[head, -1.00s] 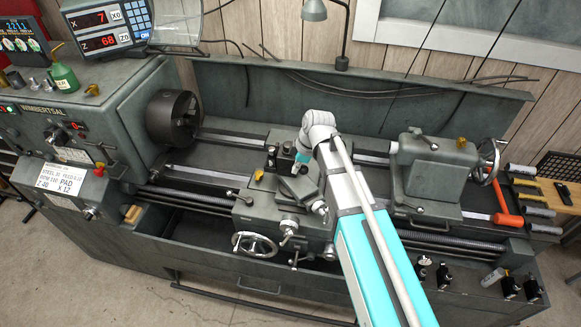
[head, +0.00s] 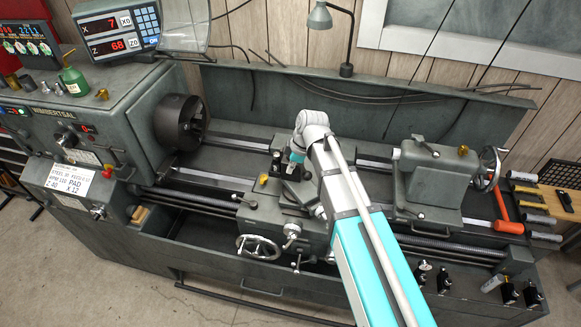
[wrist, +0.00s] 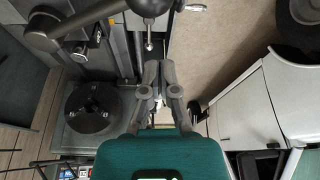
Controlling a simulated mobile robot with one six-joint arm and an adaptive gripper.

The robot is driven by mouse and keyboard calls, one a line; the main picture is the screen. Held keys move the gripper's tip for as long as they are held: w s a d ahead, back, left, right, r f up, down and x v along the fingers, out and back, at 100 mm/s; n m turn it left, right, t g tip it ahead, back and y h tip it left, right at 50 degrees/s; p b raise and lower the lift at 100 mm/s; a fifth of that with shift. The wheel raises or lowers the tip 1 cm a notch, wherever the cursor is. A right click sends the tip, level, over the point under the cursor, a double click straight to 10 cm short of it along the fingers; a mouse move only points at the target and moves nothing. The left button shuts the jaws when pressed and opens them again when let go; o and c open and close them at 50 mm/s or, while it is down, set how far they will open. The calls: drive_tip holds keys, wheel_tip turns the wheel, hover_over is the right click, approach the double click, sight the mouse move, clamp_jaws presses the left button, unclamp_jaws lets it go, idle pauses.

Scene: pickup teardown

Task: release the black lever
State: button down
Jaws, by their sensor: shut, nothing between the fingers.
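My gripper (wrist: 160,72) is shut and empty in the wrist view, its two fingers together. In the head view it is hard to make out beyond my teal-ringed wrist, over the lathe carriage (head: 262,213). A small dark-knobbed lever (head: 250,204) sticks out at the carriage's left side. I cannot tell whether it is the black lever of the task. In the wrist view a thin metal lever with a ball end (wrist: 149,45) lies just beyond the fingertips, seemingly apart from them.
The chuck (head: 181,122) stands left of the carriage and also shows in the wrist view (wrist: 93,107). The tailstock (head: 432,172) is at right. A handwheel (head: 258,247) is on the carriage front. Floor is open in front.

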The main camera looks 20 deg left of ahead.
drive_tip(key=p+v, duration=0.5)
drive_tip(key=v, duration=0.1)
drive_tip(key=shift+r, duration=0.15)
drive_tip(key=shift+w, duration=0.1)
idle(0.7)
drive_tip(key=s+d+f+m+h+b, duration=0.1)
drive_tip(key=s+d+f+m+b, duration=0.1)
drive_tip(key=d+f+m+b, duration=0.4)
drive_tip(key=s+d+f+m+h+b, duration=0.1)
drive_tip(key=d+f+m+b, duration=0.6)
drive_tip(key=d, duration=1)
drive_tip(key=s+d+f+m+h+b, duration=0.1)
drive_tip(key=s+d+f+m+b, duration=0.3)
drive_tip(key=d+f+m+b, duration=0.3)
drive_tip(key=d+f+b, duration=0.2)
drive_tip(key=d+f, duration=0.2)
drive_tip(key=d, duration=0.1)
drive_tip(key=shift+t+h+b, duration=0.3)
drive_tip(key=shift+b, duration=0.1)
